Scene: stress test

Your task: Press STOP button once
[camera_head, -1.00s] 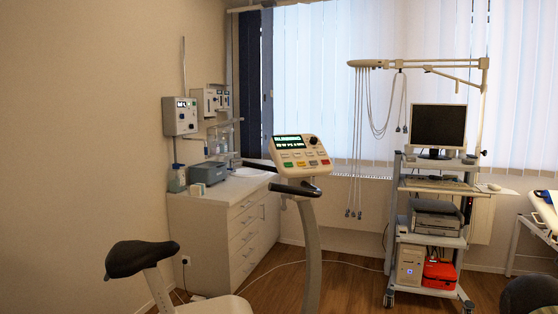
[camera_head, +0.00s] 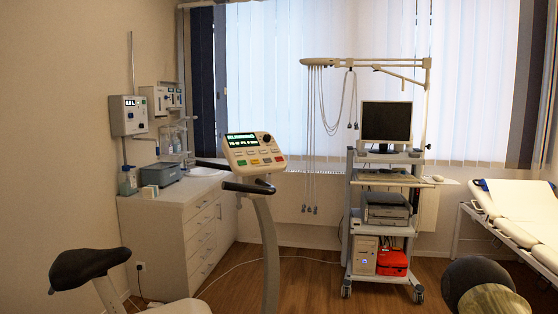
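The exercise bike's control panel (camera_head: 253,151) stands on a post in the middle of the head view. It has a lit display, a dark knob and a row of small coloured buttons, among them a red button (camera_head: 267,161). The labels are too small to read, so I cannot tell which one is STOP. My gripper does not show clearly; a dark rounded shape at the lower right may be part of my arm.
The bike's black saddle (camera_head: 89,267) is at the lower left. A white cabinet (camera_head: 165,225) stands behind it. A wheeled equipment cart (camera_head: 383,230) with a monitor stands right of the panel, and a white examination bed (camera_head: 515,212) is at the far right. Wooden floor shows between bike and cart.

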